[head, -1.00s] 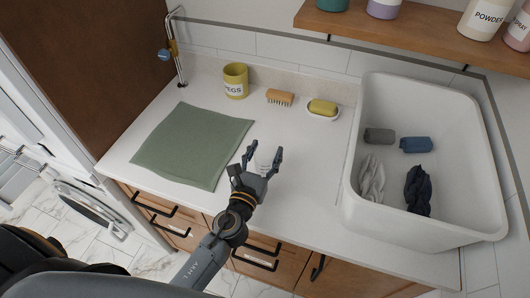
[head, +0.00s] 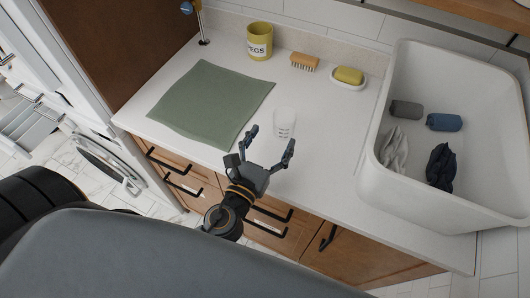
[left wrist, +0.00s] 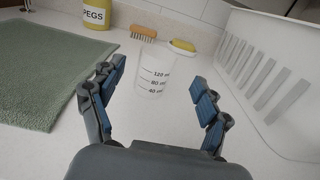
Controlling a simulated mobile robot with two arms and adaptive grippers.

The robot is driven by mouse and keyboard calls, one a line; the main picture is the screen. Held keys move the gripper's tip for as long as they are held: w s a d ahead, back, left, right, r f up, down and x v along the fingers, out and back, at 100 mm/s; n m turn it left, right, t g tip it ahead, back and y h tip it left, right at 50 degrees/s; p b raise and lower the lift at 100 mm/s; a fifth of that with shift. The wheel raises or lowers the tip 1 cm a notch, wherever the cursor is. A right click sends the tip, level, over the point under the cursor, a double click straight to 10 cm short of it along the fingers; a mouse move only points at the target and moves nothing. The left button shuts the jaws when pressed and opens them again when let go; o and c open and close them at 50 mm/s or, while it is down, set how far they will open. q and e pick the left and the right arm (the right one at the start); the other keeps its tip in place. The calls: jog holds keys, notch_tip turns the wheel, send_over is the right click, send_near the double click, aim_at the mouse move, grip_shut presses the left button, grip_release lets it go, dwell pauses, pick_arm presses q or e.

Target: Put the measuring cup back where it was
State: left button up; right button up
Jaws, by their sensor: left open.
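The measuring cup (head: 285,122) is clear with dark graduation marks and stands upright on the white counter (head: 320,150), to the right of the green mat. In the left wrist view the cup (left wrist: 154,72) shows marks such as 120, 80 and 40. My left gripper (head: 272,141) is open at the counter's front side, just in front of the cup. In the left wrist view its fingers (left wrist: 160,98) are spread on either side of the view, with the cup beyond and between them, apart from both. My right gripper is not in view.
A green mat (head: 210,103) lies left of the cup. Behind stand a yellow PEGS pot (head: 260,42), a brush (head: 304,62) and a yellow soap on a dish (head: 348,76). A white basin (head: 375,165) with cloths stands at right. Counter around the cup is clear.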

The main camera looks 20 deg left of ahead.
pick_arm(q)
jog(key=s, duration=0.1)
jog(key=s+b, duration=0.1)
jog(key=shift+s+f, duration=0.2)
jog(key=shift+s, duration=0.1)
jog(key=shift+s+r, duration=0.2)
jog(key=shift+s, duration=0.3)
jog(key=shift+s, duration=0.1)
